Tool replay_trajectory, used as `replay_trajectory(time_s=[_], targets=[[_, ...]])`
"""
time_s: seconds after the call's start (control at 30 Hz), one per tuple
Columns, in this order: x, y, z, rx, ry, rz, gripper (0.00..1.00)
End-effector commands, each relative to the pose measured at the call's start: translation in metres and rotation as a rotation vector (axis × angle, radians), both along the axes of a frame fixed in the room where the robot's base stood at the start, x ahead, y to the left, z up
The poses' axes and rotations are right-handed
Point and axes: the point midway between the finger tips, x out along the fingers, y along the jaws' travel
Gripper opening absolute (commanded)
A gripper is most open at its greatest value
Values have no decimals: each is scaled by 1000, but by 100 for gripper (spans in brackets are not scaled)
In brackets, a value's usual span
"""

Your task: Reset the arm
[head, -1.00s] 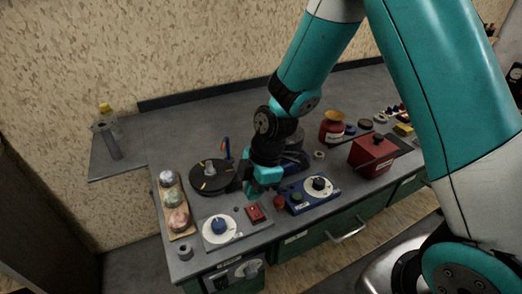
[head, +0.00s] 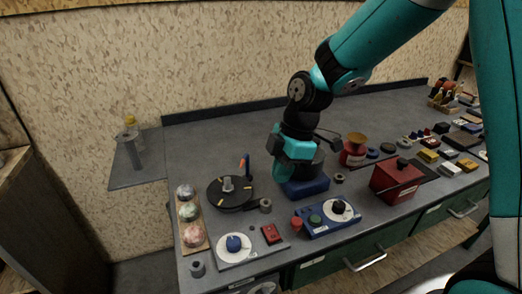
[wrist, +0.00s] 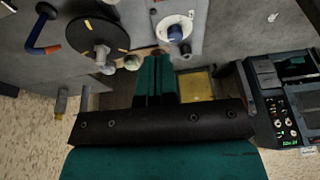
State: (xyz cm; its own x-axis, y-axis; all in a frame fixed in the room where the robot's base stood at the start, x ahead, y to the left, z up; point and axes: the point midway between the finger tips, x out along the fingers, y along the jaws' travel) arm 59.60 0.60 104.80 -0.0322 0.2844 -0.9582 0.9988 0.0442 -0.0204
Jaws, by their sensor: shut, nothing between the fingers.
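My gripper (head: 280,176) hangs over the bench in the head view, above and beside a blue-based device (head: 306,186) that it partly hides. Its teal fingers point down and are shut with nothing between them. In the wrist view the shut teal fingers (wrist: 155,80) stand in the middle of the picture. My arm reaches in from the upper right.
The grey bench holds a black turntable (head: 231,192), a wooden tray of balls (head: 191,240), a blue control box (head: 328,217), a white dial plate (head: 236,245) and a red box (head: 396,183). Several small blocks lie at right. The back strip of bench is clear.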

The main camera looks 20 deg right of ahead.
Motion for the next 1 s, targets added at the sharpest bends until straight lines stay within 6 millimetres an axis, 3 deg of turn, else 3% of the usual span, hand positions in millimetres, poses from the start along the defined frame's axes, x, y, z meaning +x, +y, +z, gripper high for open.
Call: replay_trajectory(time_s=[0.13,0.23,0.4,0.5,0.7,0.8,1.0], targets=[[-4,2,5,1,4,-23,0],[-23,11,25,8,24,-122,0],[-89,30,71,29,110,-437,0],[-130,36,88,41,173,-626,0],[-186,39,102,53,266,-884,0],[-195,39,103,53,285,-936,0],[-197,39,103,53,291,-949,0]])
